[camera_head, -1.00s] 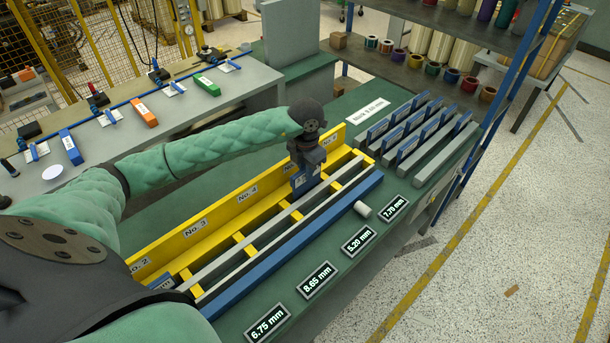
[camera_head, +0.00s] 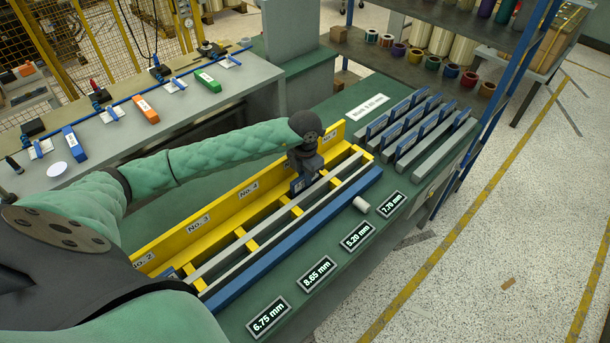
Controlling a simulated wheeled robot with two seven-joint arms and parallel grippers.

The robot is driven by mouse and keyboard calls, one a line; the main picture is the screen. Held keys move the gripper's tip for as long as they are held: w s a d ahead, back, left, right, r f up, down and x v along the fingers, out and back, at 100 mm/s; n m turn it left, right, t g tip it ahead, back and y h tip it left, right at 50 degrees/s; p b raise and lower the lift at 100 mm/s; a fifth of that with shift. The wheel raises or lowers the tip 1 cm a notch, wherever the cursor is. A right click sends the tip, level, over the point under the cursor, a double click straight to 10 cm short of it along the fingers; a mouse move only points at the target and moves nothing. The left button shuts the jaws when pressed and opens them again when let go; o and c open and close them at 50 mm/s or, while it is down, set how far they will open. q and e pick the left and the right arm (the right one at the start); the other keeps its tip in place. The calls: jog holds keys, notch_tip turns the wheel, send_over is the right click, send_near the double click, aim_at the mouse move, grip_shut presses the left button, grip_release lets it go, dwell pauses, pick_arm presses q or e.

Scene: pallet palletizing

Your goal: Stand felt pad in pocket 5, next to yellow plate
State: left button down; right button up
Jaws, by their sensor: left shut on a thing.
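The yellow rack (camera_head: 190,232) has a back wall marked No. 2, No. 3 and No. 4 and stands along the green bench. My left gripper (camera_head: 303,172) is over its far right part, right of the No. 4 label, pointing down. I cannot make out a separate felt pad or yellow plate. My right gripper is out of view.
A small white cylinder (camera_head: 361,204) lies in front of the blue front rail (camera_head: 290,245). Thickness signs, such as 5.20 mm (camera_head: 357,237), line the bench front. Grey bars holding blue plates (camera_head: 403,122) lie at right. A side table (camera_head: 105,160) stands at left.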

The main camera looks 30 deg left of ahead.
pick_arm(q)
jog(key=shift+f, duration=0.1)
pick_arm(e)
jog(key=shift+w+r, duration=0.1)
pick_arm(q)
jog(key=c, duration=1.4)
grip_release()
jog(key=shift+o, duration=0.2)
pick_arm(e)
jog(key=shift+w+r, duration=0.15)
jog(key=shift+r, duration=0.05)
